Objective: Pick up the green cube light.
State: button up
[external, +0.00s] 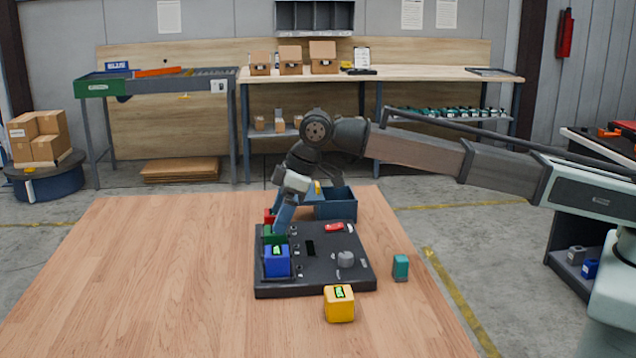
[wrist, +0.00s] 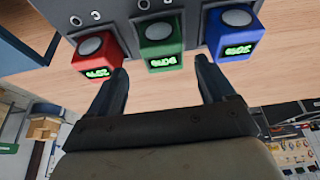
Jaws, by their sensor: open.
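The green cube light (external: 270,236) sits on the left side of a dark panel (external: 315,285), between a red cube (external: 268,216) and a blue cube (external: 277,262). In the wrist view the green cube (wrist: 160,48) has a grey round top and a lit green display, with the red cube (wrist: 95,55) to its left and the blue cube (wrist: 235,35) to its right. My gripper (wrist: 163,85) is open and empty. Its fingers stand apart on either side of the green cube's column in the picture, not visibly touching it. In the external view my gripper partly hides the green cube.
A yellow cube (external: 339,304) is on the wooden table (external: 160,280) before the panel. A teal block (external: 400,267) stands right of it. A blue bin (external: 336,205) is behind the panel. The table's left side is clear.

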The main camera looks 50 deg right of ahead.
aim_at(276, 240)
jog(key=x, duration=0.5)
jog(key=shift+s, duration=0.3)
jog(key=c, duration=1.2)
